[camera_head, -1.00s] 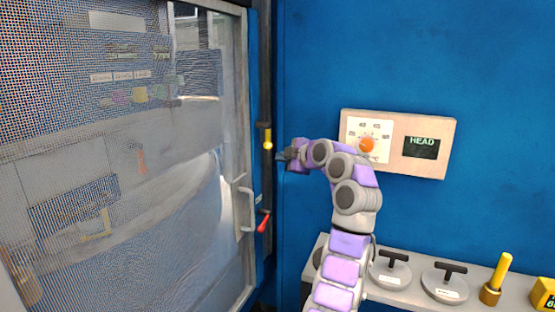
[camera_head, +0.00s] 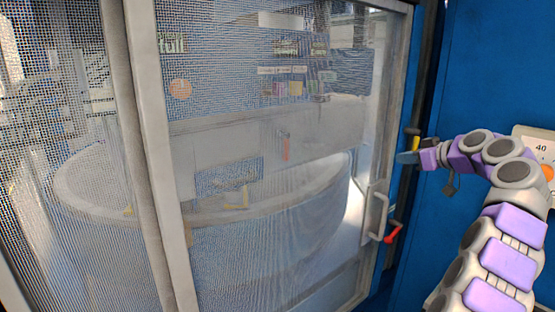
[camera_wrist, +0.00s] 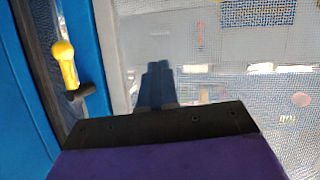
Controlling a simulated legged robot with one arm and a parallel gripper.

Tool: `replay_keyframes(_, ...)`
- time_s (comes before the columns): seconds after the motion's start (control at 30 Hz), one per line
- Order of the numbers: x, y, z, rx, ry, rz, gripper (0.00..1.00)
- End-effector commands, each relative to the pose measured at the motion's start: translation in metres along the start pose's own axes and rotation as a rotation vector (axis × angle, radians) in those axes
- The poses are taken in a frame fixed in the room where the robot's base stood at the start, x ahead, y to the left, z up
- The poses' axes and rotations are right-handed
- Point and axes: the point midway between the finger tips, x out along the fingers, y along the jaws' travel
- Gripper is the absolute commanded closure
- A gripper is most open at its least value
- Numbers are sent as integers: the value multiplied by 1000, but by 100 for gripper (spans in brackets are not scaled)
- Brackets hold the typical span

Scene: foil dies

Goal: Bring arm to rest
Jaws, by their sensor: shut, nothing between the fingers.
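My arm reaches up at the right of the head view, bent at its top so that my gripper (camera_head: 407,157) points left toward the mesh door's right edge. The gripper's fingers (camera_wrist: 158,85) show closed together and empty in the wrist view, in front of the door. A small yellow handle (camera_head: 412,132) shows just above the gripper in the head view. It also shows left of the fingers in the wrist view (camera_wrist: 65,65), apart from them there. Whether the gripper touches the handle or door cannot be told.
A mesh door (camera_head: 290,130) in a grey frame fills the left and middle, with a large tub (camera_head: 270,225) dimly visible behind it. A grey pull (camera_head: 377,215) and a red handle (camera_head: 391,233) are at its lower right. A blue wall (camera_head: 500,70) carries a control panel (camera_head: 541,145).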

Motion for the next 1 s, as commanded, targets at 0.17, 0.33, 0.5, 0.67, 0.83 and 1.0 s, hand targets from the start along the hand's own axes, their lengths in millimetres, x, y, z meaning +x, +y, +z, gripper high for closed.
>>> replay_keyframes(0.17, 14, -63, -10, 153, -70, -123, 100)
replay_keyframes(0.33, 23, -130, -6, 268, -179, -215, 100)
replay_keyframes(0.5, 19, -203, 8, 353, -317, -280, 100)
replay_keyframes(0.67, 4, -271, 35, 410, -473, -308, 100)
replay_keyframes(0.83, -24, -337, 74, 451, -646, -297, 100)
replay_keyframes(1.0, -62, -391, 125, 476, -819, -242, 100)
